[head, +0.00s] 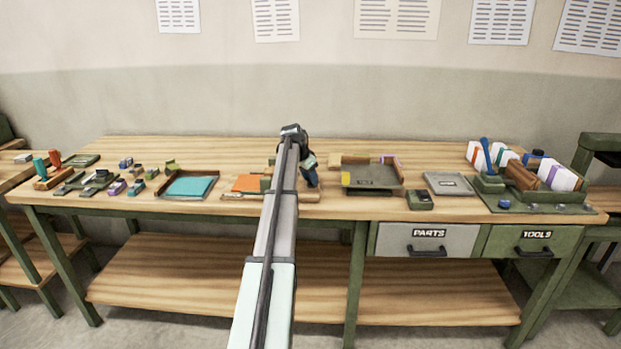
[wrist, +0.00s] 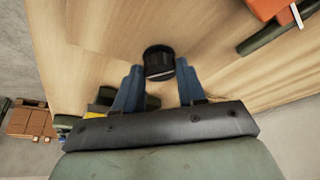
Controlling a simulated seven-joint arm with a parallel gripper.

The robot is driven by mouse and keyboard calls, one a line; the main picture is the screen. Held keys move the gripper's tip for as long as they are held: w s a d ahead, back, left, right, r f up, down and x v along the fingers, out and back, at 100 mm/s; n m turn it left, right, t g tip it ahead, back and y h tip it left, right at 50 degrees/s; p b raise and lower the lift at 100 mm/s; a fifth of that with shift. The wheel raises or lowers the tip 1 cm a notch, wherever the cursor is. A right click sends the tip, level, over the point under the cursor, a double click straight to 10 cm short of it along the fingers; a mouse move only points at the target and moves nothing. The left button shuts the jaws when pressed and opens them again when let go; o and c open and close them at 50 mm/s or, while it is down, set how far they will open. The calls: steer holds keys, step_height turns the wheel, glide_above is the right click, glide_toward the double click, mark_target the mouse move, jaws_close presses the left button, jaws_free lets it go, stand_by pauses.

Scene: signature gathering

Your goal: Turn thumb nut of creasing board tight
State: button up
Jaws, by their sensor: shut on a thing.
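The creasing board (head: 312,197) lies mid-table in the head view, partly behind my arm, with an orange sheet (head: 247,183) on it. In the wrist view, a dark round knob (wrist: 158,57), which looks like the thumb nut, sits between the two blue fingers of my gripper (wrist: 159,74). The gripper is shut on it, one finger on each side. In the head view my gripper (head: 310,178) is at the right part of the board, and the nut is hidden there.
A dark tray (head: 372,177) stands just right of the gripper. A teal-filled tray (head: 190,186) lies to the left. In the wrist view, a green bar (wrist: 273,32) and an orange piece (wrist: 272,8) are at the upper right.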

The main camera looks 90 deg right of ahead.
steer(key=m, duration=0.2)
steer(key=m+y, duration=0.1)
steer(key=m+g, duration=0.1)
steer(key=m, duration=0.1)
steer(key=shift+w+d+m+y, duration=0.15)
steer(key=shift+d+m+y, duration=0.15)
steer(key=shift+d+y, duration=0.1)
steer(key=m+y, duration=0.1)
steer(key=m, duration=0.4)
steer(key=shift+d+y, duration=0.1)
steer(key=shift+y, duration=0.3)
steer(key=o, duration=1.1)
steer(key=shift+c, duration=0.2)
steer(key=shift+r, duration=0.1)
steer(key=v, duration=1.3)
steer(key=shift+w+r, duration=0.25)
steer(key=shift+d, duration=0.1)
